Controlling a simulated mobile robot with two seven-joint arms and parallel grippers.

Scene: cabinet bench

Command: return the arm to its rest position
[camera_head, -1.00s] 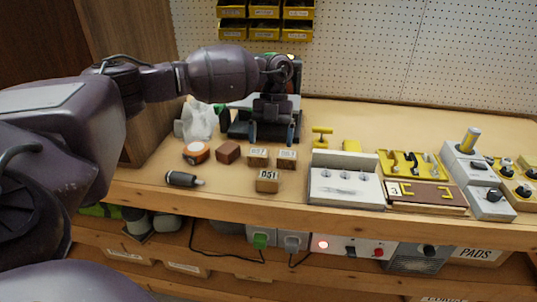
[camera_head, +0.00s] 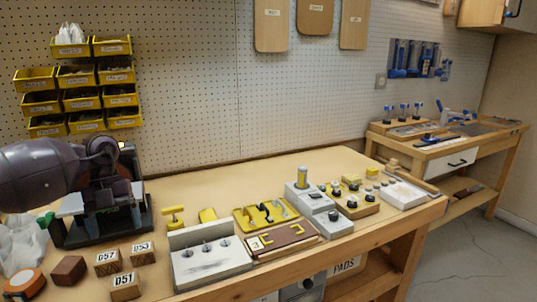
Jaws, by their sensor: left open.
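My left arm enters from the left edge, and its purple-grey wrist is over the left end of the bench. My left gripper (camera_head: 98,214) hangs below the wrist in front of a dark stand, and its fingers are hard to pick out against it. It is open, with nothing seen between its fingers. Below it, apart from it, stand wooden blocks marked D57 (camera_head: 108,262), D53 (camera_head: 142,253) and D51 (camera_head: 124,287). My right gripper is not in view.
The bench (camera_head: 270,180) holds a grey three-hole block (camera_head: 210,262), a yellow tool tray (camera_head: 262,215), a brown board (camera_head: 283,240) and grey fixtures (camera_head: 322,210). Yellow bins (camera_head: 77,77) hang behind.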

